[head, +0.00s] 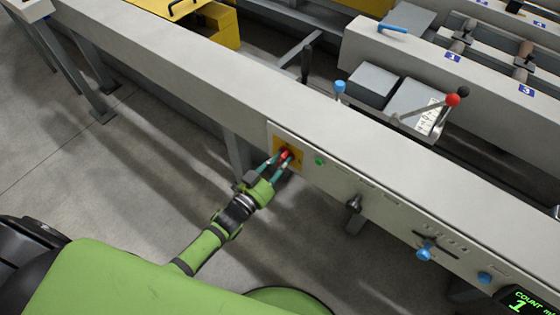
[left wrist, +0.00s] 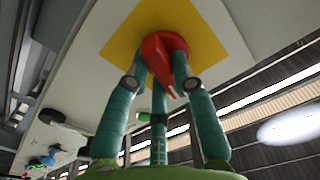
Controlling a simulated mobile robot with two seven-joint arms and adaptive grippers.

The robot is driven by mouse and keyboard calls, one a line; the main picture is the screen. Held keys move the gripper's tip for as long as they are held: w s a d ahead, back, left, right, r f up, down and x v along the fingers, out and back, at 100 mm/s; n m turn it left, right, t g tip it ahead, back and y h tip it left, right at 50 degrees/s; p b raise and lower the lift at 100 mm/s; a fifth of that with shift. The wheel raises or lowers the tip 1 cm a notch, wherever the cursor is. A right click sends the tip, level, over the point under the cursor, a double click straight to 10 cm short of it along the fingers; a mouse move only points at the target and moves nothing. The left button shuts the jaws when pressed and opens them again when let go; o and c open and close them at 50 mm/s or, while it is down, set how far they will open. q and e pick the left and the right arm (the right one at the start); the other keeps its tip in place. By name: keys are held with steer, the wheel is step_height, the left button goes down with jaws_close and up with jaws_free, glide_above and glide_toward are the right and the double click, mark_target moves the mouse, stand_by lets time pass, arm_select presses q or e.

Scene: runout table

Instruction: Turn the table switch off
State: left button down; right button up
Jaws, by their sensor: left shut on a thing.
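The table switch is a red rotary handle (head: 286,154) on a yellow square plate (head: 294,166), set in the front panel of the long grey runout table. In the left wrist view the red handle (left wrist: 165,58) stands out from the yellow plate (left wrist: 196,33). My left gripper (head: 280,160) is at the switch, its teal fingers on either side of the red handle and shut on it. In the left wrist view the fingertips (left wrist: 163,82) flank the handle's sides. The handle is partly hidden by the fingers. My right gripper is not in view.
Right of the switch on the panel (head: 385,208) are a green button (head: 320,161), a black knob (head: 353,204), a blue-knobbed slider (head: 424,254), a blue knob (head: 485,278) and a counter display (head: 524,301). A red-balled lever (head: 453,100) stands behind the rail. Floor before the table is clear.

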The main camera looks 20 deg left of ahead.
arm_select(q)
steer(key=shift+n, duration=1.6)
steer(key=c, duration=1)
jaws_free()
steer(key=shift+c, duration=0.2)
steer(key=v, duration=1.2)
steer(key=shift+r, duration=0.1)
